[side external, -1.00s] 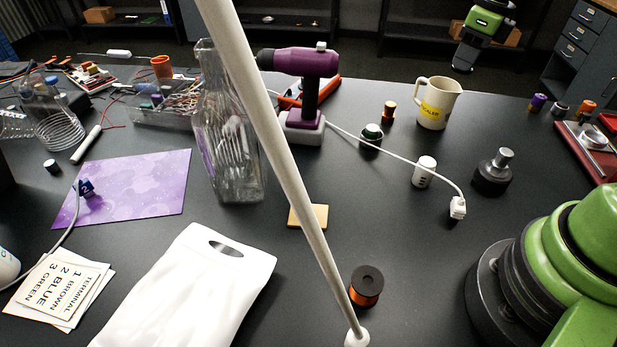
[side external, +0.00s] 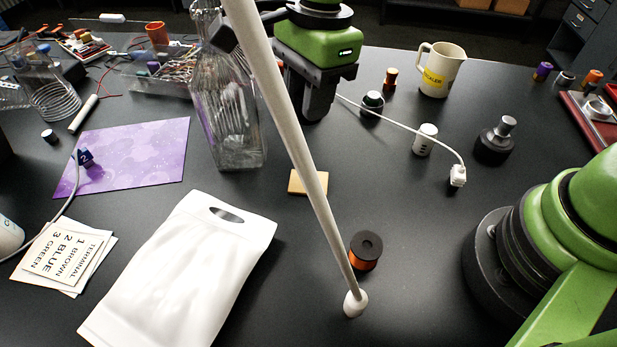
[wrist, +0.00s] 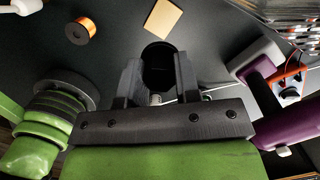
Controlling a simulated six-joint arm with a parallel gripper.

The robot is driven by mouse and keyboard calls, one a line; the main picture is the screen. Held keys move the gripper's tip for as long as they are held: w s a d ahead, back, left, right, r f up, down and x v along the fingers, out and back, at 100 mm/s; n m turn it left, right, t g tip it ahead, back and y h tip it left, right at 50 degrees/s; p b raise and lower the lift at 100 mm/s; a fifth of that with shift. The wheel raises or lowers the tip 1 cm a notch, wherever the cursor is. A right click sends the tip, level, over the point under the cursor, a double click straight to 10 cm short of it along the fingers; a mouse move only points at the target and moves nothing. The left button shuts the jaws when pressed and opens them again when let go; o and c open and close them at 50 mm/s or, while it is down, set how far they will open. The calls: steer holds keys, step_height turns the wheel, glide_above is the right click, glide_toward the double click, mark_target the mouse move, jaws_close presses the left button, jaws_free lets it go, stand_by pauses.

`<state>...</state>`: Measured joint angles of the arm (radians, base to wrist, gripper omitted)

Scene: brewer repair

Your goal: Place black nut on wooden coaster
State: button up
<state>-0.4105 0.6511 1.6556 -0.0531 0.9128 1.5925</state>
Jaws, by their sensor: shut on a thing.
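The wooden coaster (side external: 308,183) is a small tan square lying flat on the dark table, partly behind a pale pole in the side view. It also shows at the top of the wrist view (wrist: 163,19). My gripper (side external: 314,112) is above the table on the far side of the coaster, pointing down. In the wrist view its fingers (wrist: 158,78) are shut on the black nut (wrist: 157,58), a dark round shape at the fingertips, apart from the coaster. The nut cannot be made out in the side view.
A spool of orange wire (side external: 365,251) stands near the coaster. A glass bottle (side external: 229,110) stands to its left and a white bag (side external: 185,270) in front. The purple drill (wrist: 210,135) is close beside my gripper. A white cable (side external: 405,133) runs to the right.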

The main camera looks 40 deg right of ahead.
mark_target(306, 182)
step_height(306, 182, down, 14)
steer(key=shift+d+f, duration=0.1)
stand_by(0.5)
steer(key=shift+f, duration=0.1)
steer(key=o, duration=1)
steer(key=r, duration=0.4)
steer(key=d+r, duration=0.1)
steer(key=r, duration=0.7)
steer(key=shift+d+r, duration=0.15)
steer(key=shift+d, duration=0.25)
